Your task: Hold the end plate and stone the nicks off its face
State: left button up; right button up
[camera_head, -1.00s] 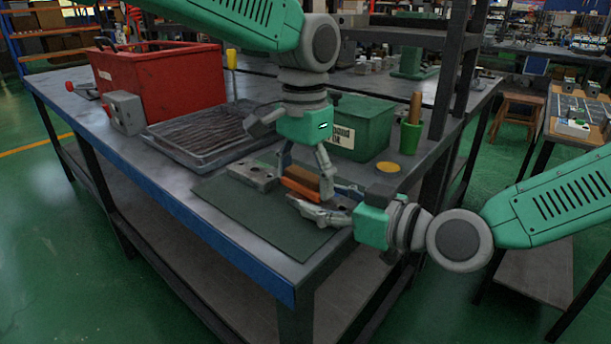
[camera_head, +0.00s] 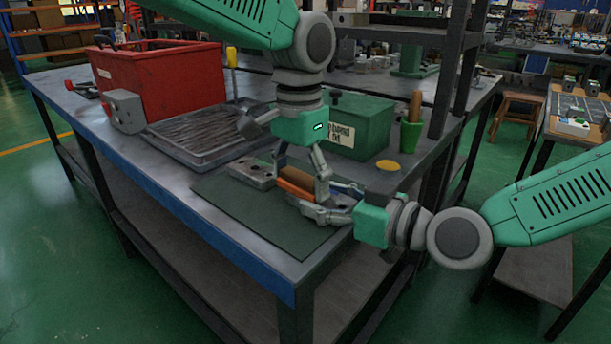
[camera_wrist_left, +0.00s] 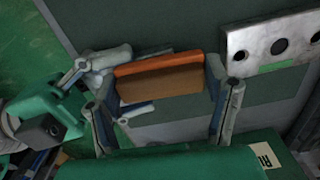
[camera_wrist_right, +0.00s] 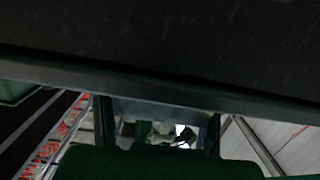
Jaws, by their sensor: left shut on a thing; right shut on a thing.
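My left gripper (camera_head: 300,185) is shut on an orange and brown stone (camera_head: 296,182). In the left wrist view the stone (camera_wrist_left: 160,80) spans between its two fingers (camera_wrist_left: 162,105). My right gripper (camera_head: 322,208) comes in from the right, low over the mat beside the stone. It is shut on a flat grey-blue piece (camera_head: 345,193), apparently the end plate. The stone and fingers hide most of that piece, so I cannot tell whether the stone touches its face. In the right wrist view a bluish edge (camera_wrist_right: 160,108) shows between the fingers.
A metal block with holes (camera_head: 252,172) lies on the green mat (camera_head: 260,215), left of the stone. Behind are a ribbed tray (camera_head: 200,140), a green box (camera_head: 362,125), a green cup (camera_head: 410,136) and a yellow disc (camera_head: 388,165). A dark rack post stands right. The mat's front is clear.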

pick_arm(q)
jog(key=shift+w+d+f, duration=0.15)
jog(key=shift+w+d, duration=0.5)
jog(key=shift+w, duration=0.25)
jog(key=shift+s+a, duration=0.7)
jog(key=shift+s, duration=0.25)
jog(key=shift+w+d, duration=0.75)
jog(key=shift+w, duration=0.25)
jog(key=shift+s+a+r, duration=0.15)
jog(key=shift+r, duration=0.05)
jog(key=shift+s+a, duration=0.55)
jog(key=shift+s, duration=0.25)
jog(key=shift+w+d+f, duration=0.2)
jog(key=shift+w+d, duration=0.45)
jog(key=shift+w, duration=0.25)
jog(key=shift+s+a, duration=0.7)
jog(key=shift+s, duration=0.25)
jog(key=shift+w+d+r, duration=0.15)
jog(key=shift+w+d, duration=0.6)
jog(key=shift+w, duration=0.25)
jog(key=shift+s+a, duration=0.4)
jog(key=shift+s, duration=0.1)
jog(key=shift+r, duration=3.5)
